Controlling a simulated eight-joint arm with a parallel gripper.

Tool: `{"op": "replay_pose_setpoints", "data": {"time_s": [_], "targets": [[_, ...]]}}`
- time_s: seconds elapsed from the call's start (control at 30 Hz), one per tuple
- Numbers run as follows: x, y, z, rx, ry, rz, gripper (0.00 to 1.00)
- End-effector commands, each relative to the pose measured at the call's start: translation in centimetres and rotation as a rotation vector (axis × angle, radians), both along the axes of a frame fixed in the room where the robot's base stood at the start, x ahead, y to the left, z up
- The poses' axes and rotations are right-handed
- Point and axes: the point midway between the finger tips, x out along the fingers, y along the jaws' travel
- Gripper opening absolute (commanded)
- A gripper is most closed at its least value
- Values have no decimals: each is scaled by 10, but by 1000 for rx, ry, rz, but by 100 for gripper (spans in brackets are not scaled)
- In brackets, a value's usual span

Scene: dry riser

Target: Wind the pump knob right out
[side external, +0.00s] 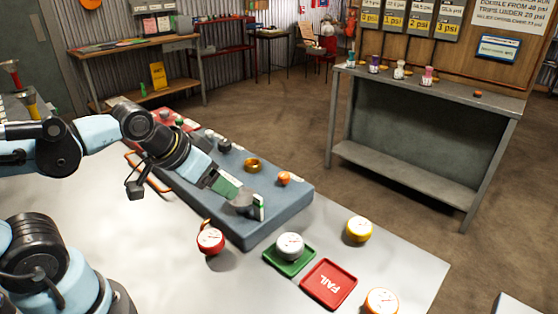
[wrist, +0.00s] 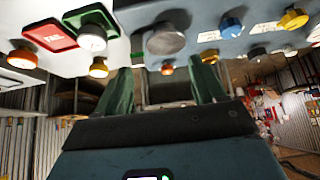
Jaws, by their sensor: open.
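A wide grey round knob (side external: 242,198) stands near the front end of the blue-grey panel block (side external: 275,215); it looks like the pump knob, though no label on it is readable. In the wrist view the grey knob (wrist: 166,38) shows above and between the fingertips. My gripper (side external: 244,196) has its green fingers apart, one to each side of the knob in the side view; it also shows open in the wrist view (wrist: 160,75). I cannot tell whether either finger touches the knob.
A red gauge (side external: 211,240) stands beside the block. A white gauge (side external: 290,246) rests on a green tray (side external: 281,265), next to a red FAIL tray (side external: 329,288). Yellow (side external: 359,229) and orange (side external: 382,301) gauges stand nearby.

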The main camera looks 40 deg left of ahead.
Motion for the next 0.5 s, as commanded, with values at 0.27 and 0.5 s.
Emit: {"op": "replay_pose_setpoints", "data": {"time_s": [0.27,0.5], "targets": [[38,23,39,125,93,-130,70],[87,60,73,256,225,-332,70]]}}
